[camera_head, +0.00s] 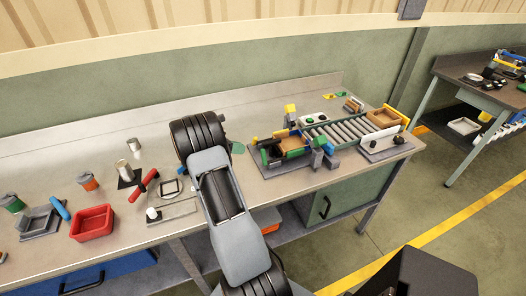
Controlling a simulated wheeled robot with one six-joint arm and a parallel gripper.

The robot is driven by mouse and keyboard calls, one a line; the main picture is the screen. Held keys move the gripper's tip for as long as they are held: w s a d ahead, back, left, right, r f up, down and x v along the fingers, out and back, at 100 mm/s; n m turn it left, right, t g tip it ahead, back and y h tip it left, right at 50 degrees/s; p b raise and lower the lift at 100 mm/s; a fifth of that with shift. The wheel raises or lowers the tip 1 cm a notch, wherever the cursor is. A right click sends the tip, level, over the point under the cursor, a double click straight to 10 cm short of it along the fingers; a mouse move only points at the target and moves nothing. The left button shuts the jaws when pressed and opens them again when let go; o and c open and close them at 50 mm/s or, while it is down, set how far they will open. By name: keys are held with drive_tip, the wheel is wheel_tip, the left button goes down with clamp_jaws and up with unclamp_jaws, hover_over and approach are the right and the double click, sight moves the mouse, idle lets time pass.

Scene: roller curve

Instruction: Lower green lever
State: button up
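A roller conveyor fixture (338,130) stands at the right end of the workbench. At its left end is a small station with a wooden box (292,143). A green part (265,156) sits at the left side of this station and looks like a lever, but it is too small to tell its exact position. My arm rises from the bottom centre and bends just left of the station. My gripper is not visible in the head view.
The workbench (250,188) also holds a red tray (93,223), a red-handled valve (144,186), a blue handle (60,208) and several small cylinders on the left. Another wooden box (383,118) stands at the conveyor's right end. A second table (470,75) is far right.

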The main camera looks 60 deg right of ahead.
sight(263, 151)
drive_tip(key=p+x, duration=0.2)
drive_tip(key=x, duration=0.8)
drive_tip(key=shift+c, duration=0.3)
clamp_jaws()
